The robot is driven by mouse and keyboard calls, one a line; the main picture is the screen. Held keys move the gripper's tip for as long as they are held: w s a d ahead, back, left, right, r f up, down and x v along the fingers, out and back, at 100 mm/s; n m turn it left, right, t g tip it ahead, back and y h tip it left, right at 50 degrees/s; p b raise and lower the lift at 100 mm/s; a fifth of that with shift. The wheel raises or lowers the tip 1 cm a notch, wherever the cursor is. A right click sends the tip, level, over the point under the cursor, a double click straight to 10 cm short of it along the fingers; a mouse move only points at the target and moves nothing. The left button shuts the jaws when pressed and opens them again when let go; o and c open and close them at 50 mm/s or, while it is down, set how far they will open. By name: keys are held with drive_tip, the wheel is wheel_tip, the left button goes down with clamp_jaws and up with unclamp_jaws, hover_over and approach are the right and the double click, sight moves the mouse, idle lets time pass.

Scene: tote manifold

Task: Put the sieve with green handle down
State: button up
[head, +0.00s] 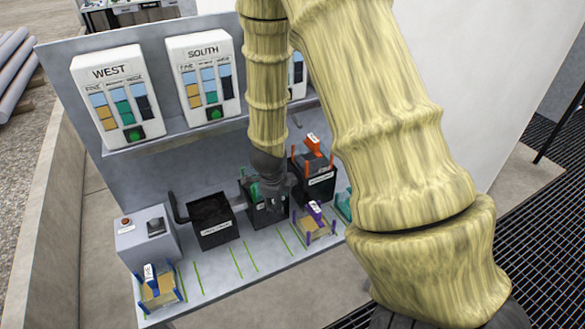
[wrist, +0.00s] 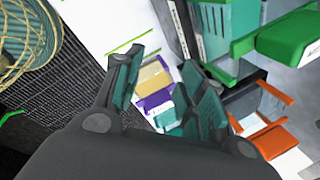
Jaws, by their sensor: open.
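The green handle of the sieve (head: 253,188) shows in the head view at a dark box near the middle of the bench, partly behind my gripper. In the wrist view a bright green handle (wrist: 290,36) is at the upper right, outside my fingers. The sieve's mesh part is hidden or too unclear to tell. My gripper (wrist: 163,72) is open, its two fingers apart with no handle between them. In the head view my gripper (head: 272,182) hangs over the dark box, its fingers hard to make out.
An orange-handled item (head: 313,148) sits on a black box to the right. A purple-cornered tray (head: 316,226) stands in front; a blue-cornered one (head: 160,287) is at front left. A black bin (head: 212,220) stands left of my gripper. Marked bench strips between are clear.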

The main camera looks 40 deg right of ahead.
drive_tip(key=s+a+f+n+g, duration=0.1)
drive_tip(key=s+a+f+n, duration=0.2)
drive_tip(key=s+f+n, duration=0.45)
drive_tip(key=s+a+f+n, duration=0.3)
drive_tip(key=s+f+n, duration=0.3)
drive_tip(key=f+n, duration=0.15)
drive_tip(key=s+a+f+n+y, duration=0.1)
drive_tip(key=s+a+f+n, duration=0.3)
drive_tip(key=s+a+n, duration=0.1)
drive_tip(key=s+a+f+n+g+y, duration=0.1)
drive_tip(key=s+a+f+n, duration=0.2)
drive_tip(key=s+a+n, duration=0.3)
drive_tip(key=s+n, duration=0.2)
drive_tip(key=shift+s+f+y, duration=0.3)
drive_tip(key=shift+f+y, duration=0.1)
drive_tip(key=shift+f, duration=0.1)
wheel_tip(320, 180, down, 6)
drive_tip(key=b, duration=0.6)
drive_tip(key=shift+f+b, duration=0.2)
drive_tip(key=shift+b, duration=0.15)
